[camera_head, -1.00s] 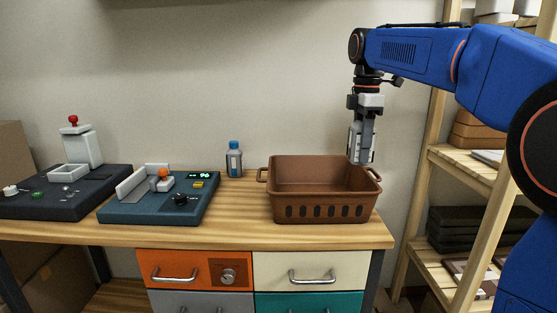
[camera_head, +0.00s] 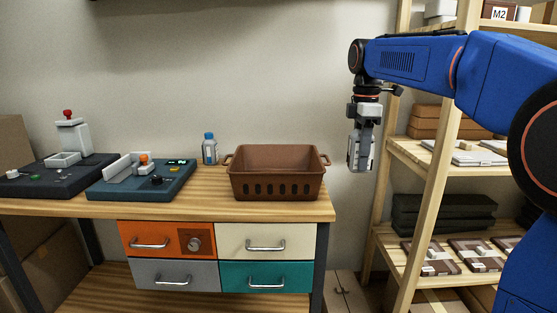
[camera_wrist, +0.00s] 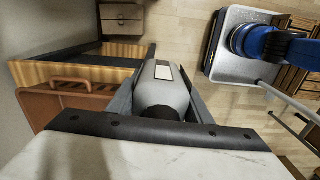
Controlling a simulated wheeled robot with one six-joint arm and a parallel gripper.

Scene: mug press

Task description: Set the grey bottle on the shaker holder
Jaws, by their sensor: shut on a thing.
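My gripper (camera_head: 360,165) hangs pointing down at the right of the workbench, clear of its edge, in the head view. In the wrist view my gripper (camera_wrist: 163,80) is shut on the grey bottle (camera_wrist: 167,92), which has a black cap and a pale label; its lower part is hard to make out in the head view. On the bench at the left are a dark device (camera_head: 73,140) with a red knob and a small tray, and a teal device (camera_head: 160,188) with an orange knob and a lit display. I cannot tell which part is the shaker holder.
A brown basket (camera_head: 277,186) stands near the bench's right end; a blue-capped bottle (camera_head: 210,150) stands behind it to the left. Wooden shelves (camera_head: 445,150) with boxes and trays rise at the right. Open space lies between the bench and the shelves.

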